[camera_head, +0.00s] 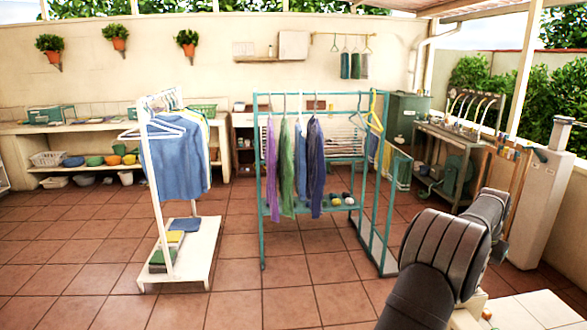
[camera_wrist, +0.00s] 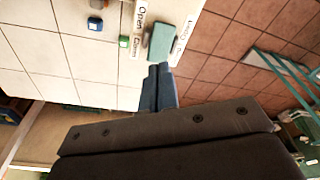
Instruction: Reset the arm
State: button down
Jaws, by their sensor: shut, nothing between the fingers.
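My gripper (camera_wrist: 159,68) shows in the wrist view as two blue-grey fingers pressed together, shut and empty. A green block (camera_wrist: 161,43) lies just beyond the fingertips in that view, on or beside a white strip (camera_wrist: 188,22) lettered "Open" and "Closed". I cannot tell whether the fingertips touch the block. In the head view my dark arm rises at the lower right, and its fingers are hidden there.
A pale tiled surface (camera_wrist: 60,55) with small blue and green items lies left of the fingers. The terracotta floor (camera_head: 235,274) is open between a white clothes rack (camera_head: 153,205) and a teal rack (camera_head: 262,220). A grey-topped bench (camera_head: 450,138) stands behind my arm.

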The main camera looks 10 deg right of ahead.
notch_tip(320, 180, down, 2)
jog(key=shift+f, duration=0.1)
notch_tip(320, 180, up, 10)
jog(key=shift+a+n, duration=0.4)
